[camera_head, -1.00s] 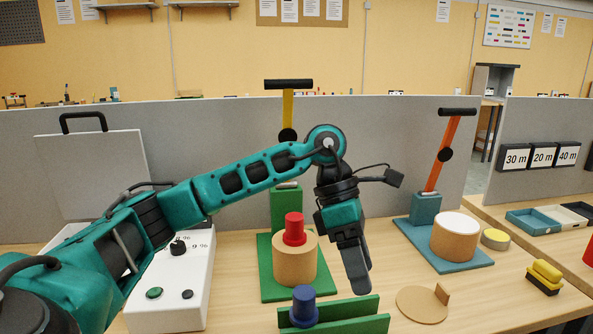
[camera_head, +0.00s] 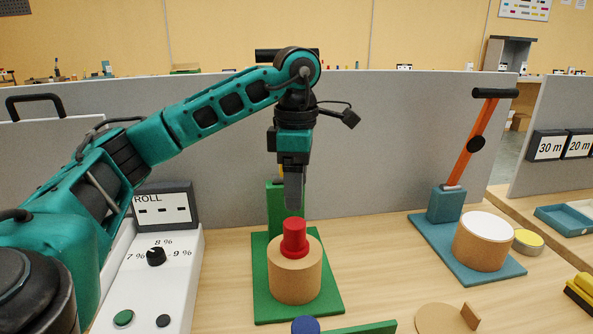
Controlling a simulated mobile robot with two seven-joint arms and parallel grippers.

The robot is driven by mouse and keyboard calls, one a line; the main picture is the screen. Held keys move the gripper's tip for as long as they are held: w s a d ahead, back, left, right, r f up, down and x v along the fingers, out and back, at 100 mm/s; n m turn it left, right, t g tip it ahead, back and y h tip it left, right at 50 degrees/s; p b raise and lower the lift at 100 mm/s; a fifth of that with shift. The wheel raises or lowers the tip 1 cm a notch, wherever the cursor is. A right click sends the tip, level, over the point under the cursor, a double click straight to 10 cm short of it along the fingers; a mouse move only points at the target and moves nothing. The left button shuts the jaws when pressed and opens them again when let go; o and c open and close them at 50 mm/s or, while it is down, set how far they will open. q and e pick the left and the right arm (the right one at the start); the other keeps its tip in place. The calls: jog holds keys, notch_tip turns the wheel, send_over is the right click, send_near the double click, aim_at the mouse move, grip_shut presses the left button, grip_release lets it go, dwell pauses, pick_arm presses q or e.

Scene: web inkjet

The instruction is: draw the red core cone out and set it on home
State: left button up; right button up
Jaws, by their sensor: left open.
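The red core cone (camera_head: 294,238) stands upright in the top of a brown roll (camera_head: 295,278) on a green base plate (camera_head: 325,300). My left gripper (camera_head: 293,208) points straight down just above the cone, its fingertips close to the cone's top. It is open and holds nothing; whether it touches the cone is hard to tell. A blue cone (camera_head: 305,326) is partly cut off at the bottom edge beside a green rack (camera_head: 365,328). I see no mark that reads "home". My right gripper is not in view.
A green post (camera_head: 278,200) stands behind the roll. To the right, a blue stand with an orange lever (camera_head: 473,140) holds a white-topped roll (camera_head: 482,243). A white control box (camera_head: 160,270) stands left. A grey partition (camera_head: 385,130) runs behind.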

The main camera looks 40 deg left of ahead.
aim_at(296, 223)
pick_arm(q)
notch_tip(296, 223, down, 10)
jog(key=shift+f+b, duration=0.25)
jog(key=shift+b, duration=0.05)
jog(key=shift+r, duration=0.1)
jog(key=c, duration=1.2)
